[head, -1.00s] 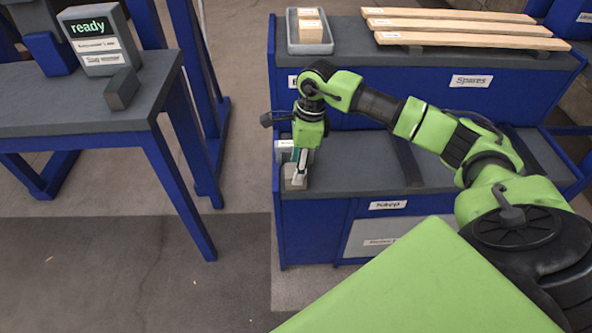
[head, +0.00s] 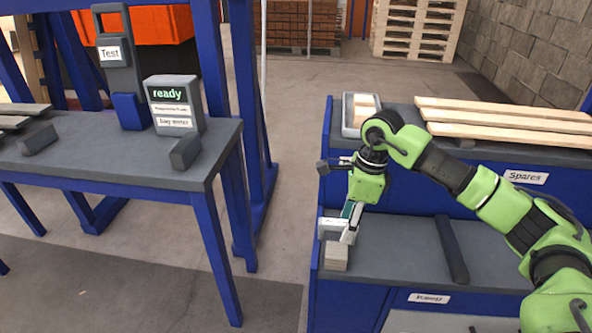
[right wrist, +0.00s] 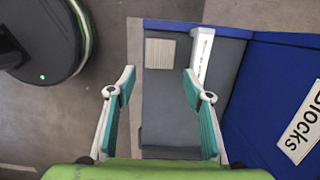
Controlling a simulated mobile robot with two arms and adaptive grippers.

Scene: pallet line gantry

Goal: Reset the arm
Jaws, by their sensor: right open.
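My right gripper (head: 349,223) points down over the left end of the lower grey shelf (head: 395,258) of the blue bench. In the right wrist view the gripper (right wrist: 160,84) is open, its teal-padded fingers wide apart with nothing between them. A pale wooden block (head: 335,257) lies on the shelf close to the fingers in the head view. The block also shows in the right wrist view (right wrist: 160,53), beyond the fingertips and apart from them. My left gripper is in neither view.
A "Blocks" label (right wrist: 303,122) is on the blue panel. A grey tray with blocks (head: 348,125) and wooden planks (head: 505,128) lie on the upper shelf. A table at left holds a "ready" display (head: 174,104) and a "Test" stand (head: 112,52). Open floor separates table and bench.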

